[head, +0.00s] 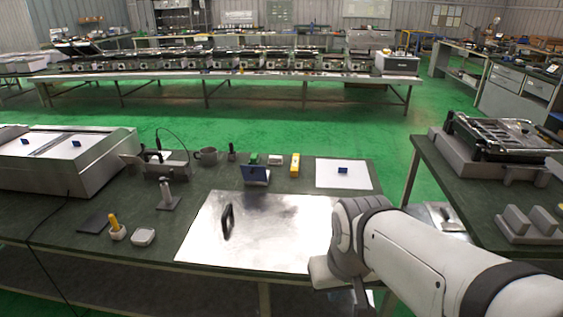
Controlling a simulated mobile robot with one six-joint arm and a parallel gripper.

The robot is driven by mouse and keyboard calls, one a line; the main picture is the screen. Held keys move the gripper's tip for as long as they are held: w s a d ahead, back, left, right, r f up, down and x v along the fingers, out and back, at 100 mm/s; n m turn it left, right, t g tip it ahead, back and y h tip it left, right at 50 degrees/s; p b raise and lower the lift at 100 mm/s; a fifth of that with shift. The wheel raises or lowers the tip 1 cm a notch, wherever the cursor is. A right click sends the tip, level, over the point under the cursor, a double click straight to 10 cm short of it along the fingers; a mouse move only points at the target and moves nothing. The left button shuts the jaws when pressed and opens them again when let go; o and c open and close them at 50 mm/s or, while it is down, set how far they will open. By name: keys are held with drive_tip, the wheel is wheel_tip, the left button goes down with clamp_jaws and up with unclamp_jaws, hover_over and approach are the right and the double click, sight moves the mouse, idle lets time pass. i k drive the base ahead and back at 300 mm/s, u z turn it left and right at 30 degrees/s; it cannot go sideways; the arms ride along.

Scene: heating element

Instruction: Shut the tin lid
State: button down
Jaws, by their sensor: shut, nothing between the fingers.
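A small open-looking box with a raised blue-grey panel (256,174) stands near the back middle of the dark bench; it may be the tin with its lid up, but it is too small to be sure. A small pale rounded box (143,237) lies at the front left of the bench and looks closed. My arm reaches in from the lower right and bends at the right edge of the shiny plate. My gripper's fingers do not show; they are hidden or outside the view.
A shiny metal plate (270,247) with a black handle (228,221) covers the middle front. Left of it are a yellow-handled tool (115,227) and an upright metal stand (167,197). A yellow block (295,164) and white sheet (343,176) lie behind.

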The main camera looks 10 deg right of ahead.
sight(254, 176)
drive_tip(key=i, duration=1)
drive_tip(key=z, duration=0.05)
